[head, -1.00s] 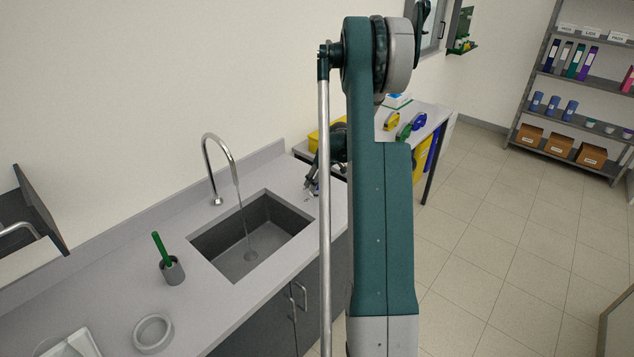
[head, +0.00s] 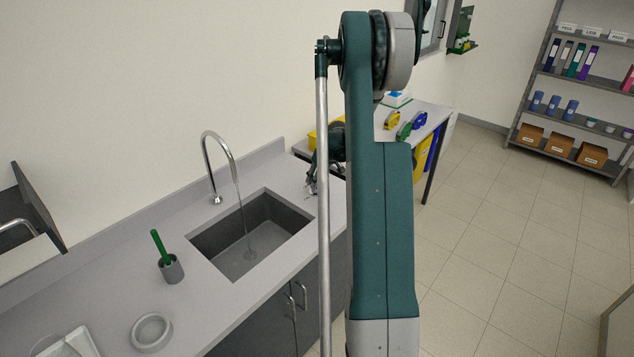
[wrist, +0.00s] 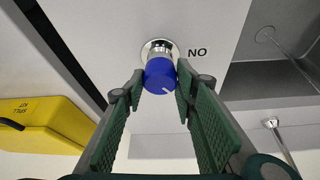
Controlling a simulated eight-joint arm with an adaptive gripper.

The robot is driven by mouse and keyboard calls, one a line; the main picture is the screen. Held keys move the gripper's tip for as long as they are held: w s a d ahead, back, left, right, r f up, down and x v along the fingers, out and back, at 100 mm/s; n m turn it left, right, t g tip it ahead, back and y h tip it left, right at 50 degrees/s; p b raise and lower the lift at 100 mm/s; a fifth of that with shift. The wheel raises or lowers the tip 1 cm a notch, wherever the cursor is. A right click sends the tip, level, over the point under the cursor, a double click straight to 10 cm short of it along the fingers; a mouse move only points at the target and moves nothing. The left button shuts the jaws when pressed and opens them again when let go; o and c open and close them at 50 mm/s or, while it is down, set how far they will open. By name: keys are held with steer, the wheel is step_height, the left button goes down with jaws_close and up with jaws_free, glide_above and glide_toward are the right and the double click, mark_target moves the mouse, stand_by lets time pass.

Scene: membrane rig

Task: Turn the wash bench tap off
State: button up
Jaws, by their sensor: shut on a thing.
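The blue tap knob (wrist: 160,76) sits on a chrome base in the wrist view, with a pale line on its face. The bench label beside it (wrist: 197,52) reads "NO" from this angle, which looks like an inverted "ON". My gripper (wrist: 161,82) is shut on the knob, one green-padded finger on either side. In the head view my gripper (head: 311,187) is small, at the right of the sink; the knob cannot be made out there. The curved spout (head: 212,160) pours a thin stream of water (head: 242,208) into the grey sink (head: 220,258).
A grey cup with a green-handled brush (head: 170,268) and a round dish (head: 151,331) stand left of the sink. A yellow spill kit (wrist: 38,122) is at the left in the wrist view. A side table (head: 436,117) stands beyond the bench.

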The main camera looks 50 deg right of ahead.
steer(key=m+b, duration=0.1)
steer(key=m, duration=0.1)
steer(key=m+h+b, duration=0.1)
steer(key=shift+a+f+m, duration=0.15)
steer(key=shift+m, duration=0.25)
steer(key=shift+w+m+g+h+b, duration=0.1)
steer(key=shift+m+g+h+b, duration=0.4)
steer(key=shift+m, duration=0.45)
steer(key=shift+m+g+h+b, duration=0.2)
steer(key=shift+m+h+b, duration=0.1)
steer(key=shift+m+b, duration=0.5)
steer(key=shift+m, duration=0.25)
steer(key=o, duration=0.9)
steer(key=shift+r, duration=0.3)
steer(key=v, duration=1.1)
steer(key=shift+a+r, duration=0.15)
steer(key=shift+r, duration=0.15)
